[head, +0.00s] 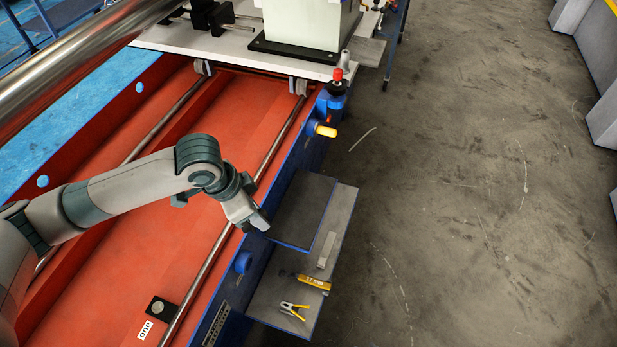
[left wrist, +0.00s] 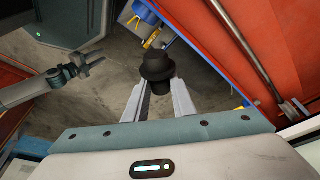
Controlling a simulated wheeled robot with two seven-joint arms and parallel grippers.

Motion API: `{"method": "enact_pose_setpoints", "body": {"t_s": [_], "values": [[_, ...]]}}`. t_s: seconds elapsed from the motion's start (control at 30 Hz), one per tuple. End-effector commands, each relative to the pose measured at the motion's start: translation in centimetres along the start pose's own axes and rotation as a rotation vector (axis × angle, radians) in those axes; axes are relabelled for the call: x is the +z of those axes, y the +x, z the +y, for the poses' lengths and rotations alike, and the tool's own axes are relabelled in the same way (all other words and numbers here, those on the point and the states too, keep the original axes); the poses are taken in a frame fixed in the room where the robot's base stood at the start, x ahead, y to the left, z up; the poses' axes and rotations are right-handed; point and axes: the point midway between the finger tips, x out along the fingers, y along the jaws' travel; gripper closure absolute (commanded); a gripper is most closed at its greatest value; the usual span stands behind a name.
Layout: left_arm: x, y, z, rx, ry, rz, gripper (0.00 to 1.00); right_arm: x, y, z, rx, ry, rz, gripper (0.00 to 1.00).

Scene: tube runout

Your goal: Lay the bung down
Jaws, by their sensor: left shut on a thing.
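My left gripper (head: 256,219) is beside the right rail of the red bed in the head view, at the near-left corner of the dark tray. In the left wrist view its two pale fingers (left wrist: 160,95) are shut on a black, stepped bung (left wrist: 157,68), which is held between the tips. The bung cannot be made out in the head view. My right gripper (left wrist: 92,61) shows at the left of the left wrist view, its fingers apart and nothing seen between them; it is out of the head view.
A dark tray (head: 302,205) with a blue edge sits on a grey side shelf (head: 270,298). The shelf holds a yellow tool (head: 313,282), yellow-handled pliers (head: 293,310) and a small grey bar (head: 326,249). A red-topped knob (head: 338,76) stands beyond. Bare floor lies right.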

Motion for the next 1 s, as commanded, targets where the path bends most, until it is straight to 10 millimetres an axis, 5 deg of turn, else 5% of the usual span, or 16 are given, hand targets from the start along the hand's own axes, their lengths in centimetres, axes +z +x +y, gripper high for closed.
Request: {"method": "enact_pose_setpoints", "body": {"t_s": [0.4,0.6,1.0], "values": [[0.3,-12.6,-4.7,-0.204,-0.636,0.005,1.00,0.9,0.6,-0.5,-0.007,-0.005,0.028,0.69],[1.1,-17.1,-5.7,-0.280,-0.889,0.002,1.00,1.3,0.8,-0.7,-0.010,-0.007,0.039,0.69],[1.6,-19.4,-5.9,-0.318,-1.035,-0.002,1.00,1.5,0.8,-0.8,-0.011,-0.008,0.045,0.69]]}}
